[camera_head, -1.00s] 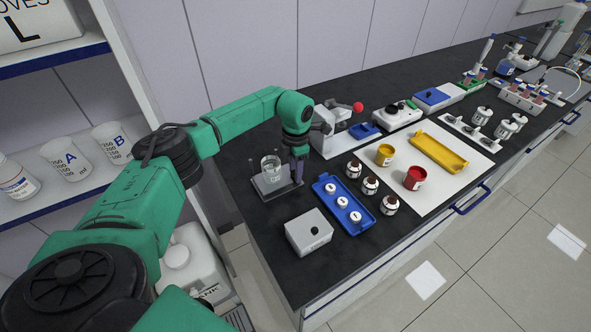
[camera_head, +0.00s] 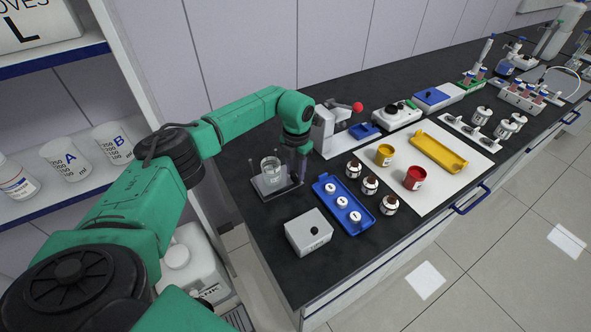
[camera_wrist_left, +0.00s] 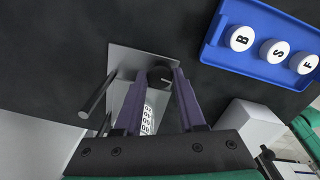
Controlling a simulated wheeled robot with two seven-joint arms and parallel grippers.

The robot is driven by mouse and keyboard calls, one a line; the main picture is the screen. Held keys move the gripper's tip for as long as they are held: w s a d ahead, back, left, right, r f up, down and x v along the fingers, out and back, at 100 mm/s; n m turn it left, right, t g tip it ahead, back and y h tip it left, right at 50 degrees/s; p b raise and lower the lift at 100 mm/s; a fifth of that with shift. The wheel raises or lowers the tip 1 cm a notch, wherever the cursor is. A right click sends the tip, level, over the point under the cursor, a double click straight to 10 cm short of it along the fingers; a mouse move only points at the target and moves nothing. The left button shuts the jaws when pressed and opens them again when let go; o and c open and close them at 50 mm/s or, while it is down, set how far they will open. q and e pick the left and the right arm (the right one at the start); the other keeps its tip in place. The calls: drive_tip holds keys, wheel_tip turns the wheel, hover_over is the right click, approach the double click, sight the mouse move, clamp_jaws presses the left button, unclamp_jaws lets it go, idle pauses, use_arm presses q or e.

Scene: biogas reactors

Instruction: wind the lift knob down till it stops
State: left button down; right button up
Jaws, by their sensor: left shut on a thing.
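The small lift stand (camera_head: 268,194) is at the near left of the bench, with a glass beaker (camera_head: 271,170) on it. My left gripper (camera_head: 302,178) points down at the stand's right side. In the left wrist view the dark round lift knob (camera_wrist_left: 160,76) with a pale mark sits between the fingertips of my left gripper (camera_wrist_left: 160,70), which are shut on it. The stand's grey plate (camera_wrist_left: 128,62) and the beaker with its printed scale (camera_wrist_left: 148,112) show beside and below it. In the head view the fingers hide the knob. My right gripper is out of view.
A blue tray (camera_head: 325,185) with several white-lidded pieces lies close right of the gripper. A grey box (camera_head: 309,236) stands in front. Brown bottles (camera_head: 370,185) and a white device with a red ball (camera_head: 358,107) are further right. Bare bench lies behind the stand.

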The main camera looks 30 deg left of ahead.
use_arm(q)
drive_tip(key=c, duration=0.5)
unclamp_jaws()
